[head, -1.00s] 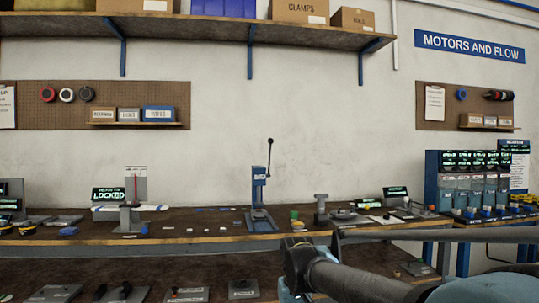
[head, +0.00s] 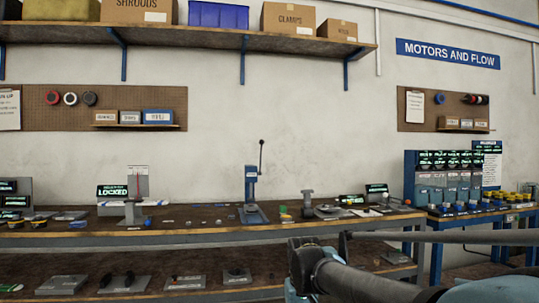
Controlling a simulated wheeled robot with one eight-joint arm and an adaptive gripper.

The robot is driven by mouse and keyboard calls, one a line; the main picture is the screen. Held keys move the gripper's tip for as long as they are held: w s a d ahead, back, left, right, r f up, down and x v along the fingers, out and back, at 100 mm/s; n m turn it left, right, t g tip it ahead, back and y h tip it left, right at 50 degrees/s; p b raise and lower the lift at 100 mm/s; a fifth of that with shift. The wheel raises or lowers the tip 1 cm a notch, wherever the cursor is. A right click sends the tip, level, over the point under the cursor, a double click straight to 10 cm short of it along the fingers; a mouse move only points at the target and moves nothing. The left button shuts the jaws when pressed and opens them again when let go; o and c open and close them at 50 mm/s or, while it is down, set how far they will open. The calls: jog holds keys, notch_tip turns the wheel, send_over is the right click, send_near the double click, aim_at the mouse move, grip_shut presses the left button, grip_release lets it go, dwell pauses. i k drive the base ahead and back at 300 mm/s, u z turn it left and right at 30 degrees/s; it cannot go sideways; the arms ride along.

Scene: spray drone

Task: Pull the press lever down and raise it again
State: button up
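The blue press (head: 251,186) stands on the workbench, near the middle of the head view. Its dark lever (head: 261,158) points up, with a round knob at the top. The press has a flat blue-grey base on the bench top. My gripper (head: 318,250) shows at the lower right, at the end of my arm, well in front of the bench and apart from the press. Its fingers are small and dark here, so I cannot tell whether they are open or shut.
The workbench (head: 60,240) runs across the view, with small parts on it. A stand with a "LOCKED" display (head: 112,191) is left of the press. A green cup (head: 283,210) and a grey fixture (head: 307,205) are to its right. A blue rack (head: 410,180) stands farther right.

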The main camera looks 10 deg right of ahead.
aim_at(261, 143)
jog(key=z, duration=0.25)
jog(key=i, duration=1)
jog(key=u, duration=0.35)
